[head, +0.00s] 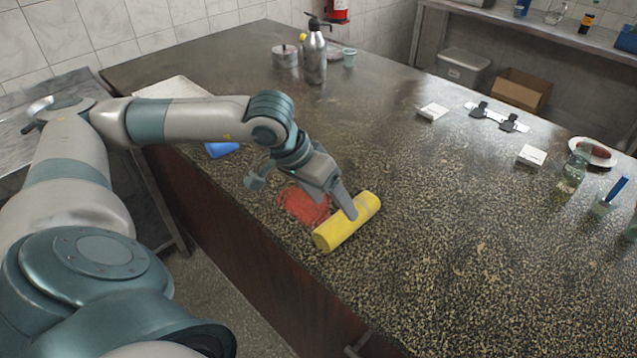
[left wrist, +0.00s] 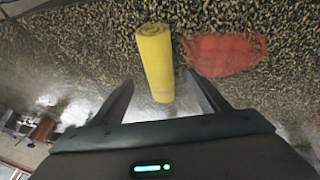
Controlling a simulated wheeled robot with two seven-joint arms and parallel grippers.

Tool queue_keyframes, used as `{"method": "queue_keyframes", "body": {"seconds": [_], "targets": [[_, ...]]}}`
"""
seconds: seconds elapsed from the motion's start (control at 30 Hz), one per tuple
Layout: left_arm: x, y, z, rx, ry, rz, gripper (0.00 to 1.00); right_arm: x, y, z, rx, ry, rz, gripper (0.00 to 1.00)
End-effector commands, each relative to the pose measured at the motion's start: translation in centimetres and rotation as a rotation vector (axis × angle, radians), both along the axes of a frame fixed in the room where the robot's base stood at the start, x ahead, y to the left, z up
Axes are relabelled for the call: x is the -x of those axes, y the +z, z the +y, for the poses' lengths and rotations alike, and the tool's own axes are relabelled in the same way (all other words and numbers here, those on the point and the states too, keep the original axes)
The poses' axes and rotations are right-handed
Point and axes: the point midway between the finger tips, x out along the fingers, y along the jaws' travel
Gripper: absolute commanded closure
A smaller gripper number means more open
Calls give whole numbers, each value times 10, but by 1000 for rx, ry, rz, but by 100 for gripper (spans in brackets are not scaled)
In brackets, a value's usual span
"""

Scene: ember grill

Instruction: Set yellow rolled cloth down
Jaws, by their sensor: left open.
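The yellow rolled cloth (head: 347,224) lies on the dark speckled counter (head: 430,230), near its front edge. My left gripper (head: 345,212) is at the cloth, with one finger seen against its upper side in the head view. In the left wrist view the cloth (left wrist: 154,62) stands between the two spread fingers (left wrist: 160,95), with gaps beside it, so the gripper is open around its near end. A red patch or flat cloth (head: 303,204) lies just left of the roll in the head view; it also shows in the left wrist view (left wrist: 224,53). My right gripper is not in view.
A steel bottle (head: 314,58), a lidded pot (head: 285,57) and a small cup (head: 349,57) stand at the back. A blue item (head: 221,149) lies behind my left arm. White boxes (head: 531,156), a plate (head: 607,155) and a glass bottle (head: 575,167) stand at right. The counter's middle is clear.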

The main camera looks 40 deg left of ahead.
Motion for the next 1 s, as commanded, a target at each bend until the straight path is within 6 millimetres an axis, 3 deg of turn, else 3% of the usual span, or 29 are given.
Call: {"method": "queue_keyframes", "body": {"seconds": [0.2,0.4,0.6,1.0], "targets": [[14,33,10,-2,1,-3,32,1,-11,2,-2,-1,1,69],[21,51,14,-1,1,-1,32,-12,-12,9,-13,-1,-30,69],[23,55,15,0,0,1,32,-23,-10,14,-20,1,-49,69],[23,55,15,0,0,0,32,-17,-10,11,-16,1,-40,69]]}}
